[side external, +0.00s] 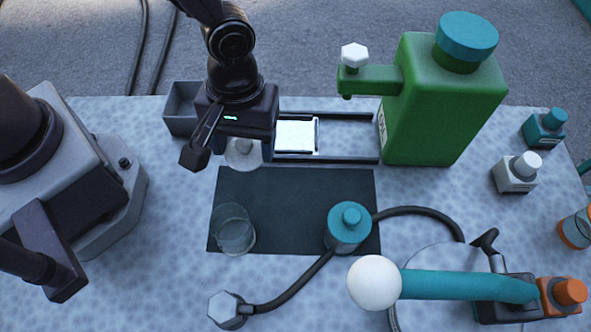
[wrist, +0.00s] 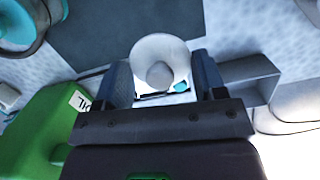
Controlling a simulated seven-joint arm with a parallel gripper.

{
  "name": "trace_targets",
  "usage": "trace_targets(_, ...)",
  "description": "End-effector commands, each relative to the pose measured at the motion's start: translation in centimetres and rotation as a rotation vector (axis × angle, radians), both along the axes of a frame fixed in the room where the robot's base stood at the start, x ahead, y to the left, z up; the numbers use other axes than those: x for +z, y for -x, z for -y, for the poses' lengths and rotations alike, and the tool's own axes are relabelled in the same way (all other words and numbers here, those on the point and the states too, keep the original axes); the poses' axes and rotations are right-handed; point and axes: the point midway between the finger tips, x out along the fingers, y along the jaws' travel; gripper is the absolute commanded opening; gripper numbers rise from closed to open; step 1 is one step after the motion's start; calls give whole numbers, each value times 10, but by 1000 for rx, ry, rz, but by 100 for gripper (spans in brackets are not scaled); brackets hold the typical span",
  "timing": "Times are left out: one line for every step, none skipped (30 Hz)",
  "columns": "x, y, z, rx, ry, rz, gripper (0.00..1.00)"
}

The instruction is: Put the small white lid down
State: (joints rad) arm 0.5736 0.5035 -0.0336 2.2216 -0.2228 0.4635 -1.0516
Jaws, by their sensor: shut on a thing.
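The small white lid (side external: 243,153) is round with a knob and is held under my gripper (side external: 240,143), near the back left edge of the dark mat. In the wrist view, the lid (wrist: 160,48) sits between the two fingers of my gripper (wrist: 161,78), its knob facing the camera. My gripper is shut on it. I cannot tell whether the lid touches the surface below.
A clear glass (side external: 233,232) and a teal-topped cylinder (side external: 348,230) with a hose stand on the dark mat (side external: 290,195). A grey open box (side external: 180,110) is behind left. A white square (side external: 295,137) lies between dark rails. A green can (side external: 440,110) stands right.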

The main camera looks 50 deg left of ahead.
Motion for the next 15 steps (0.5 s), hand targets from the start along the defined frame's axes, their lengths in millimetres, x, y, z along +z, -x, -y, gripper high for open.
trace_targets(-7, -10, 8, -1, -1, -2, 42)
trace_targets(-10, -16, 13, -1, -1, -2, 42)
trace_targets(-16, -23, 18, 0, -3, -3, 42)
trace_targets(-23, -26, 20, -1, -4, -5, 42)
trace_targets(-29, -29, 23, 0, -3, -5, 42)
trace_targets(-36, -34, 27, 1, -3, -3, 42)
trace_targets(-41, -37, 29, 1, -3, -3, 42)
trace_targets(-46, -41, 32, 1, -2, -3, 42)
trace_targets(-51, -44, 35, 1, -2, -3, 42)
trace_targets(-55, -46, 36, 1, -2, -3, 42)
trace_targets(-57, -48, 38, 1, -1, -2, 42)
trace_targets(-60, -50, 40, 1, -1, -2, 42)
trace_targets(-62, -52, 41, 1, -1, -1, 42)
trace_targets(-63, -53, 42, 1, -1, -1, 42)
trace_targets(-65, -54, 43, 1, 0, -1, 42)
